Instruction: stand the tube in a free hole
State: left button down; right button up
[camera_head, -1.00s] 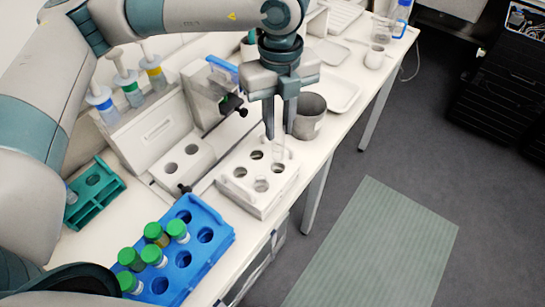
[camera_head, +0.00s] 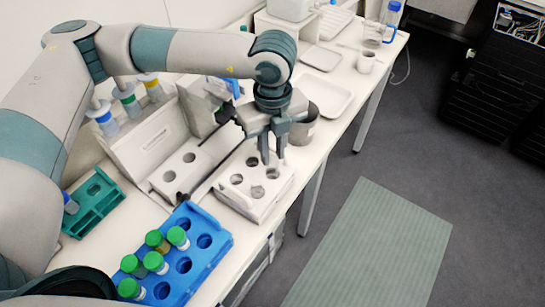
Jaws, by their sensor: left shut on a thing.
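My left gripper (camera_head: 272,158) points down over the white rack (camera_head: 237,203), its fingertips just above the far right hole (camera_head: 273,174). It is shut on the clear tube (camera_head: 272,164), which is upright and mostly hidden between the fingers. The tube's lower end appears to be at or in that hole; how deep, I cannot tell. The white rack's other holes include a far left one (camera_head: 252,161), a near left one (camera_head: 236,179) and a near right one (camera_head: 257,191), which looks greyish inside. My right gripper is not in view.
A blue rack (camera_head: 213,262) with several green-capped tubes stands in front. A green rack (camera_head: 97,213) is at the left. A white two-hole block (camera_head: 155,184) is left of the white rack, and a grey cup (camera_head: 303,131) stands close behind the gripper.

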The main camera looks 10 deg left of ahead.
aim_at(273, 162)
pick_arm(q)
jog(key=shift+f, duration=0.15)
jog(key=shift+f+p, duration=0.3)
jog(key=shift+f, duration=0.2)
notch_tip(273, 162, down, 2)
jog(key=shift+f+p, duration=0.25)
jog(key=shift+p, duration=0.3)
jog(key=shift+f, duration=0.15)
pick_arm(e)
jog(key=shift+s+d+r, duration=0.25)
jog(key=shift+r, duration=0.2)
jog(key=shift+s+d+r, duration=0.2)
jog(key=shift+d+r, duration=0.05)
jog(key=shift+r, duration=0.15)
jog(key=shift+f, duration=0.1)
pick_arm(q)
jog(key=shift+f+b, duration=0.15)
jog(key=shift+b, duration=0.15)
jog(key=c, duration=1.9)
grip_release()
jog(key=shift+o, duration=0.4)
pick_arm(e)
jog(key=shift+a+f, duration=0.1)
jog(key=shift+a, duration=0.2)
